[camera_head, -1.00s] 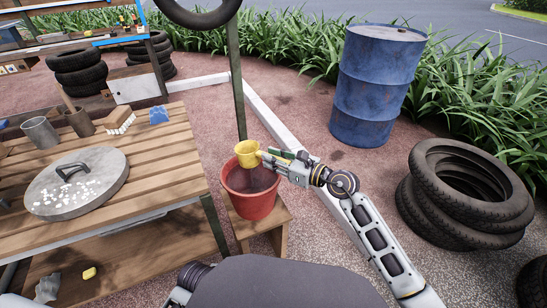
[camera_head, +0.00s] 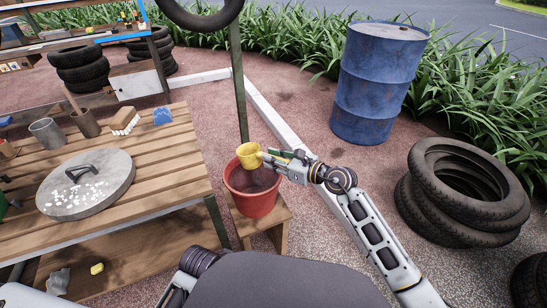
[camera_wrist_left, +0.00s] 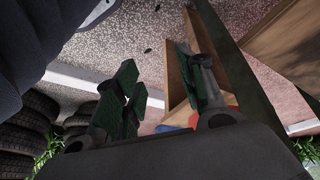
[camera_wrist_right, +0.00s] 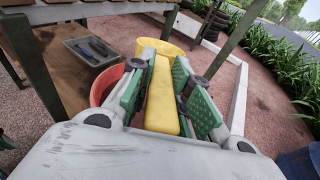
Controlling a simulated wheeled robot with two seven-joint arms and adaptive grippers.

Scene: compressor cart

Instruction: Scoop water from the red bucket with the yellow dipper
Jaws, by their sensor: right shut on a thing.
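The red bucket (camera_head: 252,199) stands on a small wooden stool (camera_head: 270,223), with dark water (camera_head: 254,180) inside it. The yellow dipper (camera_head: 250,155) is over the bucket's far rim, its cup seeming roughly upright. My right gripper (camera_head: 268,160) is shut on the dipper's handle. In the right wrist view the yellow handle (camera_wrist_right: 162,98) lies between the green finger pads, and part of the red bucket (camera_wrist_right: 104,86) shows behind. What the cup holds is hidden. My left gripper (camera_wrist_left: 160,95) is open and empty in its wrist view, with its fingers apart.
A slatted wooden table (camera_head: 150,170) at left carries a round metal lid (camera_head: 86,184) and metal cups (camera_head: 47,132). A thin post (camera_head: 238,90) rises behind the bucket. A blue barrel (camera_head: 374,85) and stacked tires (camera_head: 465,195) stand at right.

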